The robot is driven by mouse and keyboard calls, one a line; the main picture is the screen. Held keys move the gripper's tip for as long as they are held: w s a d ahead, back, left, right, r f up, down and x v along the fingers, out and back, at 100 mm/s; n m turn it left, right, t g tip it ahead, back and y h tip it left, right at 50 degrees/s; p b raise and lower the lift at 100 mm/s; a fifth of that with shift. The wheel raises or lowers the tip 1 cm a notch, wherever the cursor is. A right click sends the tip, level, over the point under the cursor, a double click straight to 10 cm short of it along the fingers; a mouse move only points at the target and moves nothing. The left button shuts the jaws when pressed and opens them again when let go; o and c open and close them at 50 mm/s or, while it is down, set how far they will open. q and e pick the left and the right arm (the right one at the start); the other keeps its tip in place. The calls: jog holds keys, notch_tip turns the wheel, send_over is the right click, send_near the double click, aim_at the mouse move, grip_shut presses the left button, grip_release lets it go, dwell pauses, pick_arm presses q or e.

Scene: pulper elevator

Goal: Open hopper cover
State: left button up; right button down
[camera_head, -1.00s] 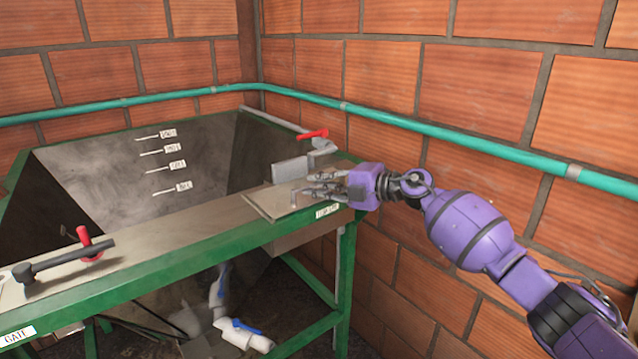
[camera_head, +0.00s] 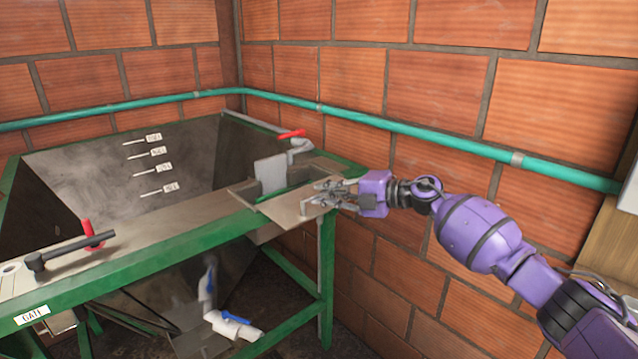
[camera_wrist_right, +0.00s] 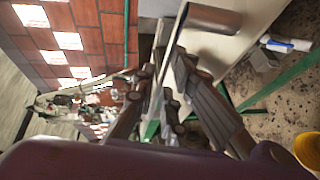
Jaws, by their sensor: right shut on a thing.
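The hopper cover (camera_head: 288,210) is a flat tan-grey plate at the right end of the green-framed hopper bench. It is displaced toward the front, and a dark gap (camera_head: 312,172) shows behind it. My right gripper (camera_head: 328,190) is shut on the cover at its right side; the exact contact is hard to see. In the right wrist view the fingers (camera_wrist_right: 168,92) pinch near the edge of a pale plate (camera_wrist_right: 235,45). A grey upright plate (camera_head: 270,173) stands behind the cover. My left gripper is not in view.
The large metal hopper (camera_head: 90,165) lies to the left. A red-handled valve (camera_head: 291,134) is behind the cover, and a black lever with a red knob (camera_head: 72,248) is at left. A teal pipe (camera_head: 420,138) runs along the brick walls. White pipes with blue valves (camera_head: 232,324) are below.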

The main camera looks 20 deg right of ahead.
jog(key=shift+s+d+r, duration=0.15)
jog(key=shift+s+r, duration=0.1)
jog(key=shift+s, duration=0.05)
jog(key=shift+f, duration=0.1)
jog(key=shift+w+f, duration=0.1)
jog(key=shift+w, duration=0.1)
jog(key=c, duration=2.1)
grip_release()
jog(key=shift+s, duration=0.1)
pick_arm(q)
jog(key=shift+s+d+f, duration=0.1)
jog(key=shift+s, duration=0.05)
pick_arm(e)
jog(key=v, duration=1.1)
jog(key=shift+s+d+r, duration=0.2)
jog(key=shift+s, duration=0.1)
